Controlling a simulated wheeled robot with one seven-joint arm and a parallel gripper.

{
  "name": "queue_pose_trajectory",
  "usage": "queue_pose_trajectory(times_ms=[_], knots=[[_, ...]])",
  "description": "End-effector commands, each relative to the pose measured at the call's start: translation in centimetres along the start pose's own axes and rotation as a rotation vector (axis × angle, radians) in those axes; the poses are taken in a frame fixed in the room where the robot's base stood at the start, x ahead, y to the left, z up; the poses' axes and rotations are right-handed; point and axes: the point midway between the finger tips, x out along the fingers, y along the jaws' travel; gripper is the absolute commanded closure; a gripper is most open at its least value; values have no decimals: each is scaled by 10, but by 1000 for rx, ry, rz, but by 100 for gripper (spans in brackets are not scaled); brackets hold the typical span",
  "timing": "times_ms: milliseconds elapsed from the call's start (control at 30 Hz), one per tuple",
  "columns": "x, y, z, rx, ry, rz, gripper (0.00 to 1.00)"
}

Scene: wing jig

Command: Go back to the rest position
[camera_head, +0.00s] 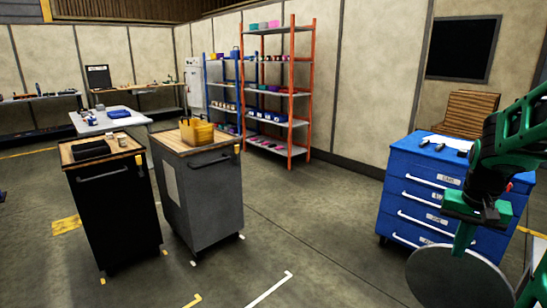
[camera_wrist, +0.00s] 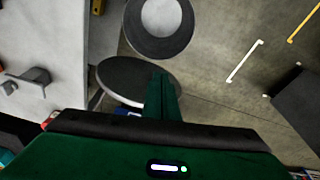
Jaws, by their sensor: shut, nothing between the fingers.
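My gripper (camera_head: 463,240) is at the right of the head view, at the end of my green and black arm. It hangs down in front of the blue drawer cabinet (camera_head: 412,189). In the wrist view the green fingers (camera_wrist: 162,82) are together at the centre, with nothing held between them. The fingertips point over the grey concrete floor and round grey-and-dark discs.
A black cart (camera_head: 115,215) and a grey cart (camera_head: 205,195) with a yellow bin (camera_head: 197,132) stand at left. An orange-posted shelf (camera_head: 290,90) stands against the back wall. The floor (camera_head: 325,220) between the carts and the blue cabinet is clear.

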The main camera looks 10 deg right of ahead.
Motion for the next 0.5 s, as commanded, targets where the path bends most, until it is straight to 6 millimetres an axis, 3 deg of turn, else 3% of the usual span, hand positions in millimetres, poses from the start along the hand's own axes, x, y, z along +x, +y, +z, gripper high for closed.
queue_pose_trajectory(times_ms=[100,300,500], knots=[[-15,-8,55,-67,-45,-16,100],[-27,-9,138,-171,-124,-35,100],[-30,-3,186,-234,-173,-44,100]])
